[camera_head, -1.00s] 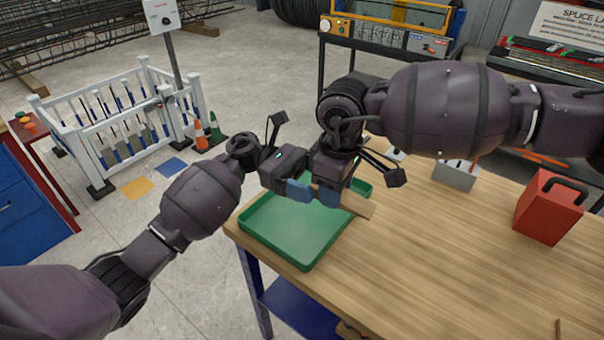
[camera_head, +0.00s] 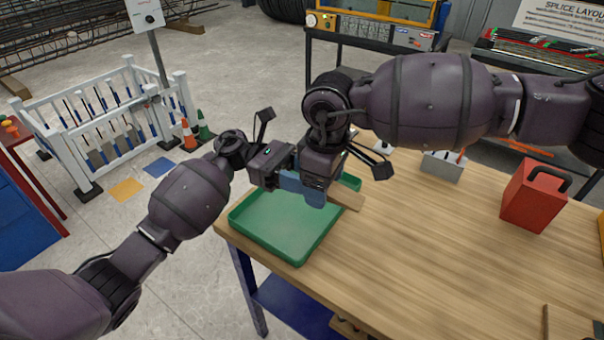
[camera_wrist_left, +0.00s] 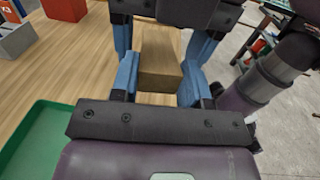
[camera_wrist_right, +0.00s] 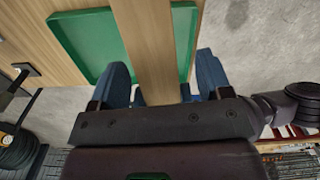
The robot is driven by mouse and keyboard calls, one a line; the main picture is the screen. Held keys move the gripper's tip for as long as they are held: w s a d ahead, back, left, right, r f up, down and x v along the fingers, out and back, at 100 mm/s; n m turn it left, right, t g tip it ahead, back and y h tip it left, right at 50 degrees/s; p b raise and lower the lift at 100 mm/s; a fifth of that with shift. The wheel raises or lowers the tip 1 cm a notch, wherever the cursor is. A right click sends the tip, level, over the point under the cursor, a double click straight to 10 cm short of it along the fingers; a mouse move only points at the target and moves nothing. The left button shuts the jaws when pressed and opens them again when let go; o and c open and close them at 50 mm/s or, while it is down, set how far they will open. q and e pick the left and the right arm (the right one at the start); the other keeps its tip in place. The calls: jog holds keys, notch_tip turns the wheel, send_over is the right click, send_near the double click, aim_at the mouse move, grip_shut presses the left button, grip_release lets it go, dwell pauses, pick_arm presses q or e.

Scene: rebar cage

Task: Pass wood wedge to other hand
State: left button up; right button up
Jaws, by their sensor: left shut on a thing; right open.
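The wood wedge (camera_head: 346,199) is a light brown block held above the green tray, with one end sticking out to the right of my grippers. My left gripper (camera_head: 289,181) is shut on it; in the left wrist view the wedge (camera_wrist_left: 160,60) sits between its blue fingers. My right gripper (camera_head: 314,193) comes from above and is open. In the right wrist view the wedge (camera_wrist_right: 152,45) runs between its spread fingers, with gaps visible on both sides. The two grippers are very close together, and they hide part of the wedge in the head view.
The green tray (camera_head: 290,245) lies at the left corner of the wooden table (camera_head: 420,260). A red box with a black handle (camera_head: 534,197) and a grey holder (camera_head: 443,166) stand farther right. The table's middle is clear. A white fence (camera_head: 110,120) stands on the floor beyond.

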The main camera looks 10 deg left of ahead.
notch_tip(320, 180, up, 12)
dwell(0.6)
